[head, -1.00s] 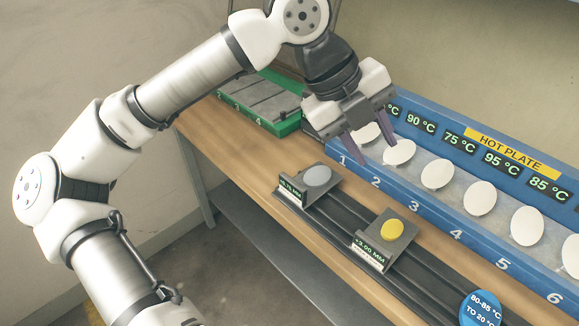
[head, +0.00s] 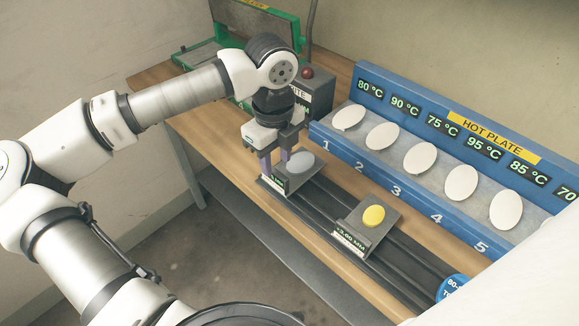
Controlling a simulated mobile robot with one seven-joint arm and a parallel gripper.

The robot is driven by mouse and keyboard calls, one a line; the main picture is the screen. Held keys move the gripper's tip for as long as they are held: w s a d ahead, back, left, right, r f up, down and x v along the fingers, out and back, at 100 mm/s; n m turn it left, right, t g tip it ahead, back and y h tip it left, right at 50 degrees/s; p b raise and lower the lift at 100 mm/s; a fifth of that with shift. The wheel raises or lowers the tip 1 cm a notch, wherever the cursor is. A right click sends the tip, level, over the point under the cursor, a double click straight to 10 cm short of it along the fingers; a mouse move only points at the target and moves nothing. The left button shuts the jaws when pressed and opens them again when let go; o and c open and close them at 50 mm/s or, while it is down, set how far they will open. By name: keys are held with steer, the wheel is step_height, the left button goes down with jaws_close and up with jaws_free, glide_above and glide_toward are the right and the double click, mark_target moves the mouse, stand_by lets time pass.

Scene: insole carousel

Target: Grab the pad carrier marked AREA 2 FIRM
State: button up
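Two dark grey pad carriers sit on black rails along the table's front. One carrier (head: 312,177) bears a grey oval pad (head: 300,162); the other carrier (head: 350,222) bears a yellow oval pad (head: 374,215). Each has a small label plate on its front; the yellow one's reads +3.00 MM. The grey one's is partly covered, and I cannot read AREA 2 FIRM on either. My gripper (head: 276,167) points down at the left end of the grey-pad carrier. Its two purple fingers are apart, with a gap between them. I cannot tell whether they touch the carrier.
The blue hot plate (head: 460,145) stands behind the rails, with white oval pads in numbered places and temperature displays. A grey box with a red button (head: 308,73) and a green-framed device (head: 205,55) stand at the back left. A blue round sign (head: 452,288) is at lower right.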

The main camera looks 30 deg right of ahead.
mark_target(275, 170)
steer(key=shift+a+f+p, duration=0.2)
steer(key=shift+f+p, duration=0.95)
steer(key=shift+f, duration=1.7)
jaws_close()
